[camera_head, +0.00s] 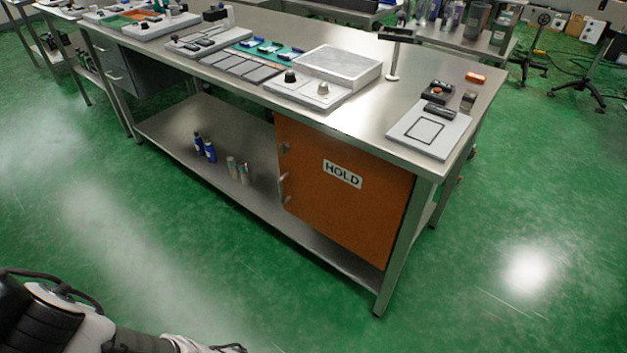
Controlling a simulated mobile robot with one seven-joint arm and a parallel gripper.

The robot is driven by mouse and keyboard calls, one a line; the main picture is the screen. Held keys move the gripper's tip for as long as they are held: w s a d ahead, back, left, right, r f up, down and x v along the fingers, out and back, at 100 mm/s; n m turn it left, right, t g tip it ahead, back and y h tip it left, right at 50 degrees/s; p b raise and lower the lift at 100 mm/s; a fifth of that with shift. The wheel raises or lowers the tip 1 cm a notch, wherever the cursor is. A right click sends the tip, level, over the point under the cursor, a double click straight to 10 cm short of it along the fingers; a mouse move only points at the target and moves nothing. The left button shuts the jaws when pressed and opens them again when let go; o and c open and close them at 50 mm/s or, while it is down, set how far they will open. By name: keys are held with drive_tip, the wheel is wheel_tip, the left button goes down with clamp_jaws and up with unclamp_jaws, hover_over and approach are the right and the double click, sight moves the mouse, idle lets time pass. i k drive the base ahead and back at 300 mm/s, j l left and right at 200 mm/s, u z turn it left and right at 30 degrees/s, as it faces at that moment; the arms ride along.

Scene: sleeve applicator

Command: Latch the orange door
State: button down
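The orange door (350,205) is on the front of the steel workbench, under the right end of its top. It carries a white label reading HOLD (342,173). It looks about flush with the bench front; I cannot tell whether it is latched. Small metal fittings (284,149) sit along its left edge, too small to tell latch from hinge. My arm shows at the bottom left, on the near side of the bench and well apart from the door. My gripper is not clearly visible; the arm runs out of the picture at the bottom edge.
Blue bottles (204,147) and metal cylinders (238,170) stand on the lower shelf (175,130) left of the door. The bench leg (405,245) is right of the door. Trays and devices lie on the bench top (400,90). The green floor (190,250) in front is clear.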

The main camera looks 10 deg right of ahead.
sight(283, 146)
drive_tip(key=i+j+u, duration=0.1)
drive_tip(key=i+j, duration=0.15)
drive_tip(key=i, duration=0.2)
drive_tip(key=i+j+u, duration=0.15)
drive_tip(key=i, duration=0.3)
drive_tip(key=j, duration=0.1)
